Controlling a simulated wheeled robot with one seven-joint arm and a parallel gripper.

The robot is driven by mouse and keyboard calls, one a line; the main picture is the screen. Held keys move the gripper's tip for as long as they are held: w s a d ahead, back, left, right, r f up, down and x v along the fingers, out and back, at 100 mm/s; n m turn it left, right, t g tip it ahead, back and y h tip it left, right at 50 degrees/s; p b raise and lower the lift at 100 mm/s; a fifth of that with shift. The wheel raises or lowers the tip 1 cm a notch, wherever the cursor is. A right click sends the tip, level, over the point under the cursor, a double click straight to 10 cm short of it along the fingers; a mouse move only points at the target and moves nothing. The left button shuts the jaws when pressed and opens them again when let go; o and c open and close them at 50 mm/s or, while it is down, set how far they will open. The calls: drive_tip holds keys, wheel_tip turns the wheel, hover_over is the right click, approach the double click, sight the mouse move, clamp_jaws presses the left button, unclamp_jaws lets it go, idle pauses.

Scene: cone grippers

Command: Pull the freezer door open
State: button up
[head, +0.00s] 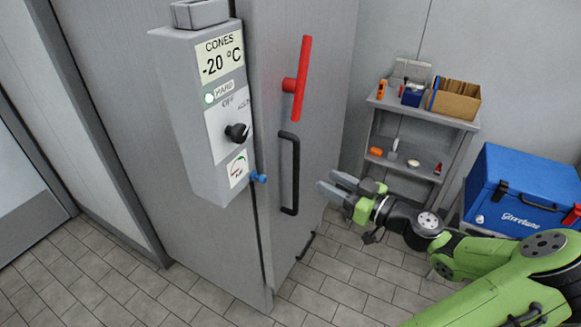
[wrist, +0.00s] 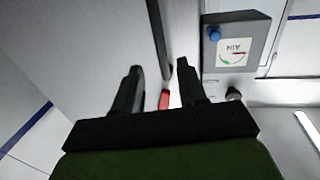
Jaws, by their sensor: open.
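The grey freezer door (head: 330,60) fills the middle of the head view and looks closed. Its black vertical bar handle (head: 289,175) sits below a red lever (head: 303,75). My gripper (head: 329,181) is open and empty, a little right of the handle's lower half, apart from it in the head view. In the wrist view, the handle (wrist: 158,35) runs down between the lines of my two open fingers (wrist: 159,67). Part of the red lever (wrist: 165,99) shows between the fingers. The gap in depth to the handle is hard to tell.
A grey control box (head: 205,120) with a black knob (head: 237,132) and blue knob (head: 259,178) juts out left of the door. A shelf (head: 425,115) and blue cooler (head: 520,190) stand at right. Tiled floor (head: 345,275) is clear before the door.

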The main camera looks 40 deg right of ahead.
sight(294, 157)
drive_tip(key=w+a+b, duration=0.1)
drive_tip(key=w, duration=1)
drive_tip(key=shift+a, duration=0.3)
clamp_jaws()
